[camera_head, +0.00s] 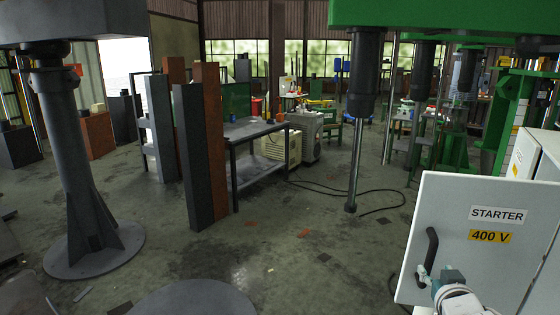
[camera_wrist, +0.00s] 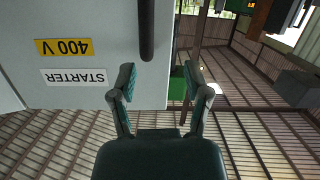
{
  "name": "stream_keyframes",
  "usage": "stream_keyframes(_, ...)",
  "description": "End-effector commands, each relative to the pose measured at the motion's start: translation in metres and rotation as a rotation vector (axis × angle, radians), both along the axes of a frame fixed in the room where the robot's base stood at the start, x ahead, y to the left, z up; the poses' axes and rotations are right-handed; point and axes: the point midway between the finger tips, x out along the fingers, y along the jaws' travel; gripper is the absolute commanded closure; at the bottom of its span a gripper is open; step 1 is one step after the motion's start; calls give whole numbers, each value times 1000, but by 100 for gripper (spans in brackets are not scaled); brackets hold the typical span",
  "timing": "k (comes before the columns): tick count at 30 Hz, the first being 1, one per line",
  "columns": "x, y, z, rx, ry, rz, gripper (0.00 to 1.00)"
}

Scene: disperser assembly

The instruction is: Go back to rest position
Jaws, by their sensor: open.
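My gripper (camera_head: 450,280) is at the lower right of the head view, close to the lower end of the black handle (camera_head: 431,250) on a light grey door marked STARTER and 400 V (camera_head: 500,250). In the wrist view, which is upside down, my gripper (camera_wrist: 158,80) has its two green-grey fingers spread apart with nothing between them. The handle (camera_wrist: 147,30) hangs into that picture just beyond the gap. Whether a finger touches it I cannot tell. The door (camera_wrist: 90,20) fills the upper left there.
A grey cabinet (camera_head: 527,152) stands behind the door at the right edge. A green machine (camera_head: 440,14) with a hanging shaft (camera_head: 355,160) is overhead. A workbench (camera_head: 260,129) and a grey column (camera_head: 78,150) stand left. A black cable crosses the mostly open floor (camera_head: 290,240).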

Motion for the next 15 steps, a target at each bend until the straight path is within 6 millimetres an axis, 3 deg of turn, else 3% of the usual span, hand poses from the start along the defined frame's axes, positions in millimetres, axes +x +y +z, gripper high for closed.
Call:
stream_keyframes(8,-34,47,3,27,256,-66,38)
stream_keyframes(15,-87,104,-6,97,512,-24,38)
